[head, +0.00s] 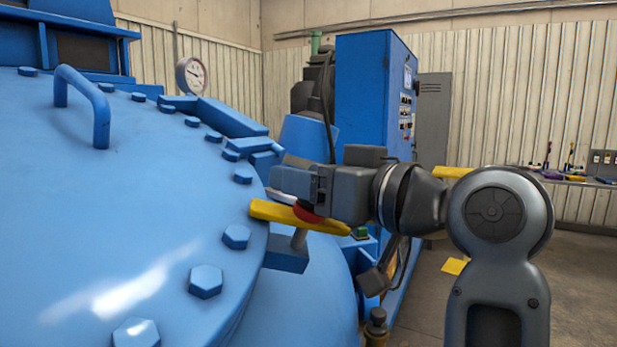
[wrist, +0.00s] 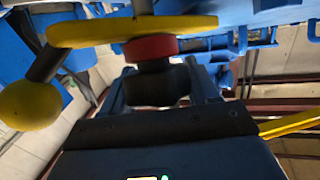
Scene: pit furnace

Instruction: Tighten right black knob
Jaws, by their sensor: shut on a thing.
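The black knob (wrist: 155,85) shows in the wrist view below a red collar (wrist: 150,47) and a yellow bar (wrist: 130,28). My gripper (wrist: 157,76) has one finger on each side of the knob and is shut on it. In the head view my gripper (head: 297,190) reaches in from the right at the rim of the big blue furnace lid (head: 130,200). The red collar (head: 307,214) and the yellow bar (head: 300,218) show just below it. My gripper hides the knob in the head view.
A pressure gauge (head: 190,75) and a blue cabinet (head: 362,95) stand behind. Several blue bolts line the lid, which has a blue handle (head: 85,100). In the wrist view a yellow ball (wrist: 30,105) on a dark rod is at the left. Open floor lies at the right.

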